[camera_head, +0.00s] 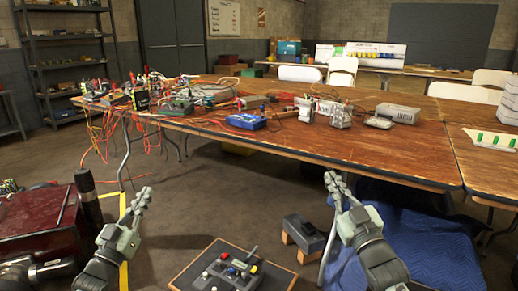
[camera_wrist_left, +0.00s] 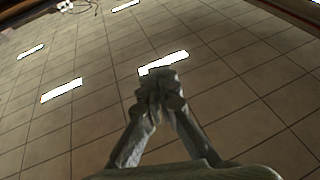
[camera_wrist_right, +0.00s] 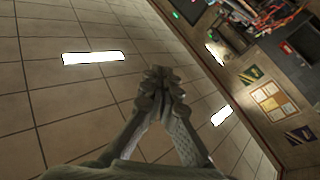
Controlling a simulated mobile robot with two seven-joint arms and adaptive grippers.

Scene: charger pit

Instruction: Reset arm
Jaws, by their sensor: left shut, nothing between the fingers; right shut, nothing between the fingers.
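My left gripper (camera_head: 141,198) is raised at the left in the head view, pointing up, with its fingers closed together and nothing held. It also shows in the left wrist view (camera_wrist_left: 162,80), against the tiled ceiling with bright light panels. My right gripper (camera_head: 333,182) is raised right of centre in the head view, in front of the table's near edge in the picture. It is shut and empty. In the right wrist view (camera_wrist_right: 160,75) its fingertips meet, with ceiling and a wall with posters behind.
A long wooden table (camera_head: 400,155) carries cables, tools and a blue device (camera_head: 246,121). A control box with buttons (camera_head: 230,270) is low at centre. A dark red case (camera_head: 45,225) is at left. Blue cloth (camera_head: 440,240) lies at right. Open floor (camera_head: 210,185) lies between the arms.

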